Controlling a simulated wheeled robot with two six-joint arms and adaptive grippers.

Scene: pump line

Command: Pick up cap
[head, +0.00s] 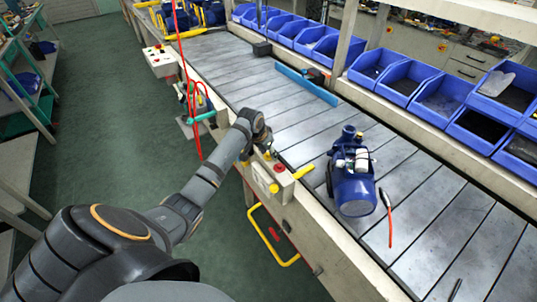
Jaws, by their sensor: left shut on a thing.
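My right gripper is not in view.
Blue bins (407,80) line the far side. A red hose (187,80) hangs left of the gripper. The slats (285,115) between gripper and bins are mostly clear.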

